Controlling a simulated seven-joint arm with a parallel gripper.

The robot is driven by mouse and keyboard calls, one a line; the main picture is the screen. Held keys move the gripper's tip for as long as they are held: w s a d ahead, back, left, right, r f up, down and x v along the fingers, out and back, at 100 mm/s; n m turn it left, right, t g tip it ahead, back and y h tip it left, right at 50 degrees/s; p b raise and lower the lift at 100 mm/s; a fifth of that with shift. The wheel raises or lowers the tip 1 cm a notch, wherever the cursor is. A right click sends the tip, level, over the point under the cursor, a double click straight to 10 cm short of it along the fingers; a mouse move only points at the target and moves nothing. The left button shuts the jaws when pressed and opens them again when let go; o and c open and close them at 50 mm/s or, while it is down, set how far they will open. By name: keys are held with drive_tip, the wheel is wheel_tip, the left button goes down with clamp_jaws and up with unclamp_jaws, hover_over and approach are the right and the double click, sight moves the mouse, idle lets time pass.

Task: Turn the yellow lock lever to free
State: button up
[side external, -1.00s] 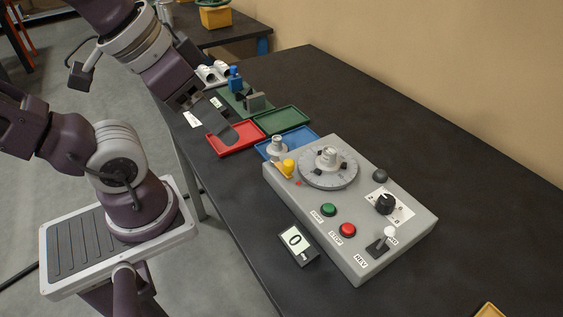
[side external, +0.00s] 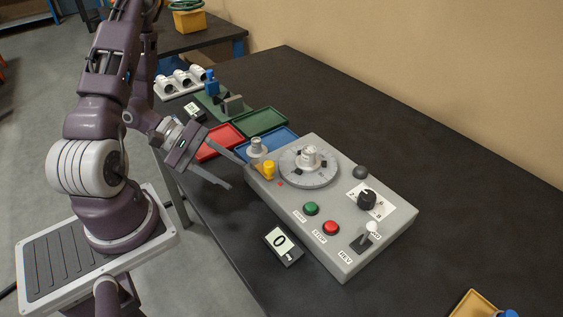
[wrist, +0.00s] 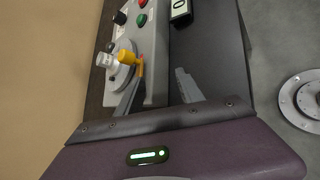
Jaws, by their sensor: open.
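The yellow lock lever (side external: 268,168) is on the left end of the grey control box (side external: 325,222), beside the round dial (side external: 308,167). In the wrist view the lever (wrist: 127,57) shows a yellow knob and an orange arm. My gripper (side external: 234,175) is open and empty, just left of the lever. In the wrist view my gripper (wrist: 160,72) has its left finger close to the lever's arm and its right finger beyond the box edge, over the dark table. I cannot tell whether the left finger touches the lever.
Green (side external: 311,208) and red (side external: 331,228) buttons, a black knob (side external: 367,198) and a white-tipped switch (side external: 371,228) are on the box. A small display (side external: 283,246) lies in front. Red (side external: 217,143), green (side external: 262,121) and blue (side external: 273,145) trays stand behind. The table's right side is mostly clear.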

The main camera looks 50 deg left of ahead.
drive_tip(key=w+d+n+t, duration=0.1)
drive_tip(key=n+t, duration=0.1)
drive_tip(key=n, duration=0.1)
drive_tip(key=w+d+r+n+t+h, duration=0.1)
drive_tip(key=n+t, duration=0.1)
drive_tip(key=n, duration=0.1)
drive_tip(key=w+d+r+n+t+h, duration=0.1)
drive_tip(key=n+t, duration=0.1)
drive_tip(key=n, duration=0.1)
drive_tip(key=shift+w+d+n, duration=0.1)
drive_tip(key=shift+d+n, duration=0.2)
drive_tip(key=shift+d, duration=0.1)
drive_tip(key=shift+n+t, duration=0.6)
drive_tip(key=shift+n, duration=0.2)
drive_tip(key=x, duration=0.7)
drive_tip(key=shift+w+a+r, duration=0.1)
drive_tip(key=shift+w+r, duration=0.2)
drive_tip(key=shift+w, duration=0.15)
clamp_jaws()
